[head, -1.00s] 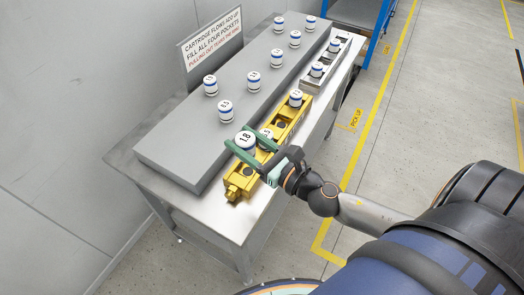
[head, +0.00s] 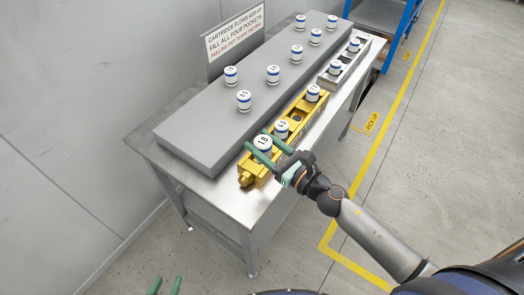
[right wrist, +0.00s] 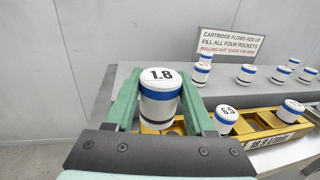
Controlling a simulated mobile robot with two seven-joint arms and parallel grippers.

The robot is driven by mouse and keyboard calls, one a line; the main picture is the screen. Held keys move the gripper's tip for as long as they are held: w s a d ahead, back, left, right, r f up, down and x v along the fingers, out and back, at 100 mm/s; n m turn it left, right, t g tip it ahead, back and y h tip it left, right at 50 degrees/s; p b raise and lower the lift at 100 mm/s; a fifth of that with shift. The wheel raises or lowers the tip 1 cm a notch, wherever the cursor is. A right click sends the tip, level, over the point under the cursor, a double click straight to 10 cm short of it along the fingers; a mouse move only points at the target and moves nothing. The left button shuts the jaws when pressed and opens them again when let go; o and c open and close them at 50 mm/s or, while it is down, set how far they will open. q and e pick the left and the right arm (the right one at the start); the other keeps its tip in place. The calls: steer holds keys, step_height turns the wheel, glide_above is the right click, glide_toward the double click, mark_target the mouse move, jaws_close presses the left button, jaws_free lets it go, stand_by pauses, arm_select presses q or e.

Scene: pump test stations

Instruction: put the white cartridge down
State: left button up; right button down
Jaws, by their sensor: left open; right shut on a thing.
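The white cartridge (head: 263,143) has a blue band and "1.8" on its lid. My right gripper (head: 272,149) is shut on it, one green finger on each side, at the near end of the yellow block (head: 246,171). In the right wrist view the cartridge (right wrist: 160,97) stands upright between the fingers; I cannot tell whether its base rests in the pocket. A second cartridge marked 6.5 (right wrist: 226,119) stands just beyond it in the yellow block. My left gripper (head: 164,286) is open and empty at the bottom edge of the head view.
Another cartridge (head: 313,93) stands at the yellow block's far end, with an empty pocket before it. A grey slab (head: 200,129) alongside carries several cartridges. A grey holder (head: 331,78) with two cartridges lies beyond. A sign (head: 235,33) stands behind.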

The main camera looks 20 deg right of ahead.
steer(key=w+f+b, duration=0.1)
steer(key=w+f, duration=0.1)
steer(key=w+d+f+b, duration=0.1)
steer(key=w+f, duration=0.1)
steer(key=w+f+b, duration=0.1)
steer(key=f, duration=0.1)
steer(key=shift+w+d+f, duration=0.2)
steer(key=shift+w+d, duration=0.05)
steer(key=shift+w, duration=0.15)
steer(key=shift+f+b, duration=0.55)
steer(key=shift+f, duration=0.95)
steer(key=shift+f, duration=0.15)
steer(key=shift+s+f+b, duration=0.15)
steer(key=shift+f+b, duration=0.5)
steer(key=shift+b, duration=0.15)
steer(key=c, duration=0.7)
jaws_free()
steer(key=shift+f, duration=0.1)
steer(key=o, duration=0.3)
steer(key=shift+o, duration=0.7)
steer(key=shift+r, duration=0.2)
